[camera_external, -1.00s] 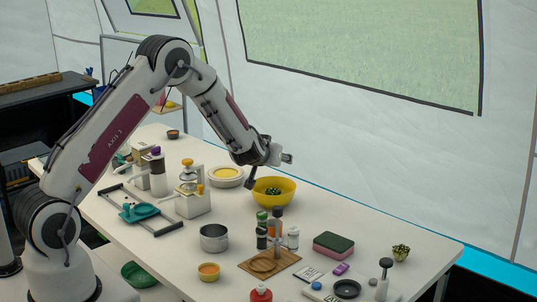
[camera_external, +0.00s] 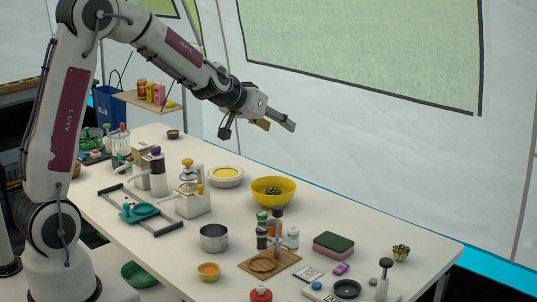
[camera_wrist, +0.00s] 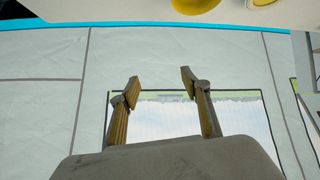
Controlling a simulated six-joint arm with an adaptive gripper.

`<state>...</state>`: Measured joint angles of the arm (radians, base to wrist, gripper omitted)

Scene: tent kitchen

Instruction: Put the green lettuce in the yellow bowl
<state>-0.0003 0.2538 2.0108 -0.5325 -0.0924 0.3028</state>
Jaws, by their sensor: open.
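The yellow bowl (camera_external: 287,197) stands on the table right of centre in the external view. The green lettuce (camera_external: 272,191) lies inside it, low in the bowl; it is small and dark green. My gripper (camera_external: 281,119) is above the table and higher than the bowl, apart from it. It is open and empty.
Spice bottles (camera_external: 275,224) stand on a wooden board (camera_external: 287,259) in front of the bowl. A plate with yellow (camera_external: 226,182) is left of it. A metal pot (camera_external: 213,244), a sponge (camera_external: 333,244) and a small plant-like item (camera_external: 401,252) are nearby. The air around my gripper is clear.

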